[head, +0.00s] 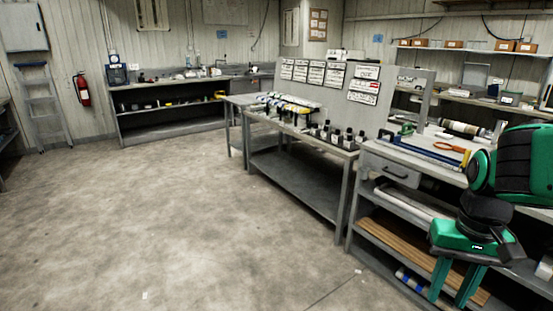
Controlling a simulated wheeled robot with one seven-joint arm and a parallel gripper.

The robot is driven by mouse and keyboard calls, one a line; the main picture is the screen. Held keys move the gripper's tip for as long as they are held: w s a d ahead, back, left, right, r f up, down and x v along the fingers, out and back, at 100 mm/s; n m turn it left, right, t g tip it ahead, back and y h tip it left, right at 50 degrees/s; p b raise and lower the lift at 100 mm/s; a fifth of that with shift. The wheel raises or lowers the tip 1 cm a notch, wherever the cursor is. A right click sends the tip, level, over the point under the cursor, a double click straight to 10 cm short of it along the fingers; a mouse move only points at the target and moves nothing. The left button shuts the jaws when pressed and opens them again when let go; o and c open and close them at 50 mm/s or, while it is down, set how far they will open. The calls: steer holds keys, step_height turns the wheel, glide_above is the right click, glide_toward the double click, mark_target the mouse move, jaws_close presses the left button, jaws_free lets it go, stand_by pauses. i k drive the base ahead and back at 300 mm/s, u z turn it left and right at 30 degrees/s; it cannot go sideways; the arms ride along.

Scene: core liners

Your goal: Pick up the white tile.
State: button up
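My gripper (452,288) is at the right, in front of the near workbench (405,160). It points down, with its two green fingers apart and nothing visible between them. I cannot make out a white tile for certain. A small white patch (145,295) lies on the floor at the lower left, and a smaller pale speck (357,271) lies on the floor nearer my gripper. Both are too small to identify. My arm and gripper hide part of the near bench and its shelves.
A middle bench (345,152) holds several dark bottles and long core pieces. Signs hang on a panel (375,105) behind it. A ladder (40,110) and fire extinguisher (82,90) are by the left wall. The floor (150,210) at left and centre is mostly clear.

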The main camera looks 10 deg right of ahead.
mark_target(440, 134)
steer(key=z, duration=0.25)
steer(key=i, duration=1.35)
steer(key=z, duration=0.75)
steer(key=i, duration=1.4)
steer(key=z, duration=0.45)
steer(key=i, duration=0.2)
steer(key=z, duration=3.35)
steer(key=i, duration=0.2)
steer(key=z, duration=0.3)
